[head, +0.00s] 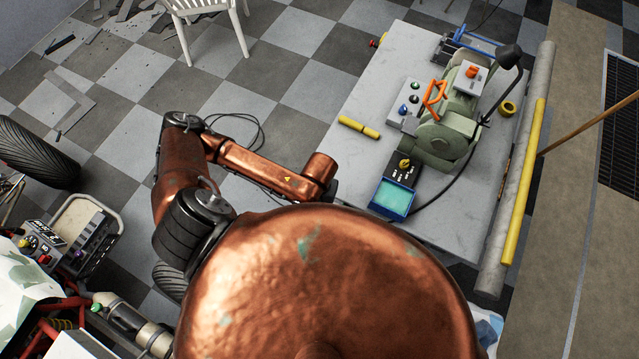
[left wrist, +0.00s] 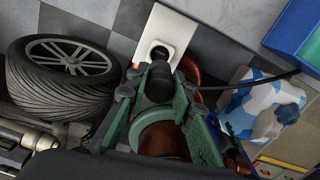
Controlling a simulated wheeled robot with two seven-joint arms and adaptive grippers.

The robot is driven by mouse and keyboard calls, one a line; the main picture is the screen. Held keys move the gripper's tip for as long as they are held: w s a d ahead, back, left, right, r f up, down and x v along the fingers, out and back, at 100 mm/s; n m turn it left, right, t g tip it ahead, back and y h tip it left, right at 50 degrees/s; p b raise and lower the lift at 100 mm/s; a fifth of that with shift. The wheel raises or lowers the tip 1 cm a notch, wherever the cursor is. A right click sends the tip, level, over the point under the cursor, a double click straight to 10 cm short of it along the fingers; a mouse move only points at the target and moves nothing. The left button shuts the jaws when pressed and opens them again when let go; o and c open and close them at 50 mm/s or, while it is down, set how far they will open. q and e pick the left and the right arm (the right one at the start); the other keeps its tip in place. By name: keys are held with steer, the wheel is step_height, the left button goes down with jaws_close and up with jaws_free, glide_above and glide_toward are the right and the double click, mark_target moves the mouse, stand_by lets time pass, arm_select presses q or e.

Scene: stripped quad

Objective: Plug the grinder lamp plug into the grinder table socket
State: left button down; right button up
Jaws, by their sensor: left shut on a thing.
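The black plug (left wrist: 158,82) is held between the green fingers of my left gripper (left wrist: 157,92) in the left wrist view. A white socket plate (left wrist: 172,25) with a round dark opening is just beyond the plug's front end. The plug covers part of the opening, and I cannot tell whether it touches or enters it. A black cable (left wrist: 262,79) runs from the right toward the plug. In the head view the green grinder (head: 440,132) stands on the grey table (head: 370,85), with the black lamp head (head: 508,56) beside it. My left gripper is hidden there; my right gripper is in neither view.
A blue tray (head: 392,198) sits at the table's near edge, and a yellow cylinder (head: 358,128) lies to its left. A tyre (left wrist: 62,78) is left of the gripper, and a blue-white cloth (left wrist: 265,105) is to its right. A white chair (head: 205,10) stands at the back.

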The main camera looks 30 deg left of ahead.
mark_target(320, 210)
arm_select(q)
steer(key=shift+f, duration=0.15)
steer(key=shift+n, duration=0.5)
steer(key=shift+f+b, duration=1.15)
steer(key=shift+f, duration=1.65)
steer(key=shift+r, duration=0.1)
steer(key=shift+p, duration=0.5)
steer(key=shift+p, duration=0.5)
